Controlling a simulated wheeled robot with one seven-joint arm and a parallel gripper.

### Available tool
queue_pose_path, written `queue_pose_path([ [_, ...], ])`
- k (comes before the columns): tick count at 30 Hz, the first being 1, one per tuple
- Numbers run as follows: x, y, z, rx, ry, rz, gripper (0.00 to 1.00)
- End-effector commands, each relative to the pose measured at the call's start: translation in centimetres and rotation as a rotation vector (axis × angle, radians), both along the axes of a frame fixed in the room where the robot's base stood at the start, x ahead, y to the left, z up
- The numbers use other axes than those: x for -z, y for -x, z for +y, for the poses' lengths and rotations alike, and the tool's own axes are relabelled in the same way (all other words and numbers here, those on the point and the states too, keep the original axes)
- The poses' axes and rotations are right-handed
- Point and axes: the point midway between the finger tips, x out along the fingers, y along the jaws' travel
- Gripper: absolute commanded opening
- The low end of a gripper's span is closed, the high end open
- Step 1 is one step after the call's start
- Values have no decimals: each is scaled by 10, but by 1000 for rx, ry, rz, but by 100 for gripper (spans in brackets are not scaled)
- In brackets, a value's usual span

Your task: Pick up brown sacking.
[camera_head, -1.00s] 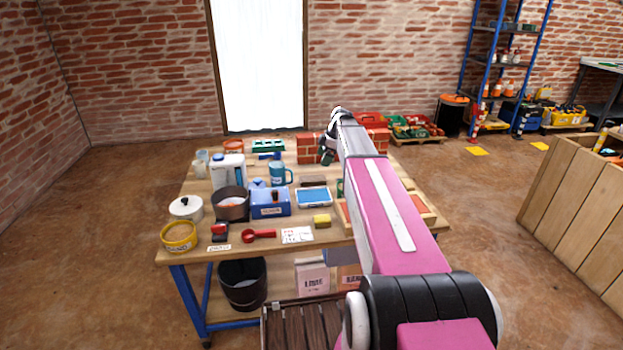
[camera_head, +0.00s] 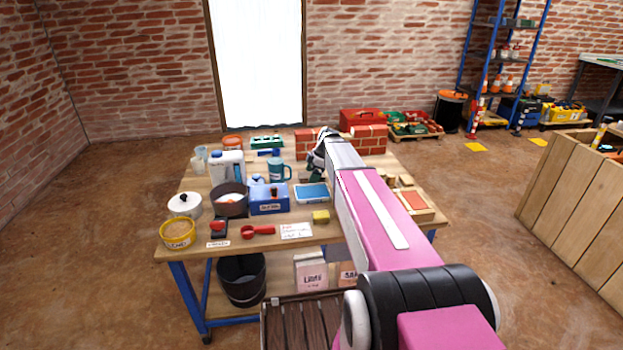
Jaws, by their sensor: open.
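I cannot pick out any brown sacking for certain on the workbench (camera_head: 345,236); part of the bench top is hidden behind my arm. My gripper (camera_head: 316,170) is at the far end of the arm, low over the back middle of the bench, in front of the brick wall piece. It is small and partly hidden by my own wrist. It is open, and I see nothing held in it. It is just right of the teal mug (camera_head: 277,172) and behind the blue-topped tray (camera_head: 311,193).
A blue box (camera_head: 268,205), dark pot (camera_head: 230,208), yellow tub (camera_head: 178,235) and white jug (camera_head: 228,168) crowd the left. A low brick wall (camera_head: 369,140) stands behind my gripper. A framed orange-red pad (camera_head: 413,201) lies right of my arm.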

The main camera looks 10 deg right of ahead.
Motion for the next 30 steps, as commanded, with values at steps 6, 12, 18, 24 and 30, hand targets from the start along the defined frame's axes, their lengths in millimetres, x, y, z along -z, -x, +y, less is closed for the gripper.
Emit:
queue_pose_path([
  [6,1,0,0,0,0,-1,86],
  [12,1,0,0,0,0,-1,36],
  [18,1,0,0,0,0,-1,36],
  [24,-10,0,0,0,0,-1,36],
  [30,-44,0,0,0,0,-3,36],
])
